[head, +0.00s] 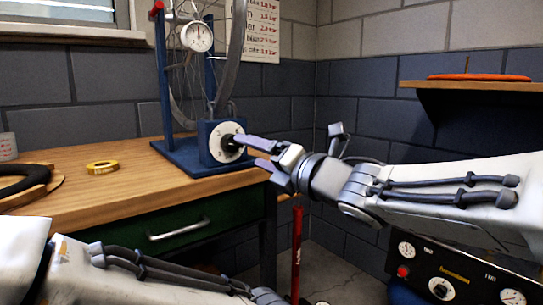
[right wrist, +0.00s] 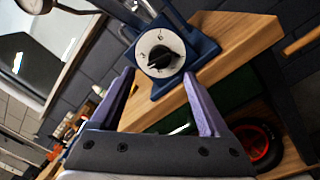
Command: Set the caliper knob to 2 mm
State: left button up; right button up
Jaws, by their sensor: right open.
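The caliper knob (right wrist: 160,57) is black with a pointer bar, on a round white dial (right wrist: 157,42) set in a blue box (right wrist: 203,44). The dial's marks are too small to read surely. In the head view the knob (head: 229,144) sits on the front of the blue box (head: 206,131) at the foot of the wheel stand. My right gripper (head: 248,151) is open in front of the dial. In the right wrist view its two fingers (right wrist: 158,73) stand left and right of the knob, apart from it. My left arm shows at the bottom left, but its gripper does not.
The stand (head: 180,153) holds a wheel and a round gauge (head: 197,36) above the box. A shelf (head: 465,78) is at the right. A black control panel (head: 450,270) stands at the lower right.

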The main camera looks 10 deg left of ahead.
jog(key=v, duration=0.4)
jog(key=shift+s+d, duration=0.1)
jog(key=shift+f, duration=0.1)
jog(key=s+d+f+m+g+h+p, duration=0.1)
jog(key=d+f+m+h+p, duration=0.1)
jog(key=d+f+m+h, duration=0.45)
jog(key=s+d+f+m+h+p, duration=0.1)
jog(key=s+d+f+m+h, duration=0.15)
jog(key=f+m, duration=0.75)
jog(key=s+d+f+m+g+h+p, duration=0.1)
jog(key=s+d+f+m+g+h, duration=0.2)
jog(key=s, duration=0.4)
jog(key=s+d+f+m+g+p, duration=0.1)
jog(key=s+d+f+m+g, duration=0.1)
jog(key=s+f+m+g, duration=0.3)
jog(key=s+d+f+m+g+h+p, duration=0.1)
jog(key=s+d+f+m+g+h, duration=0.15)
jog(key=s+m, duration=0.4)
notch_tip(320, 180, up, 38)
jog(key=s+n+p, duration=0.1)
jog(key=p, duration=3.6)
jog(key=shift+s+d+t, duration=0.2)
jog(key=shift+t, duration=0.25)
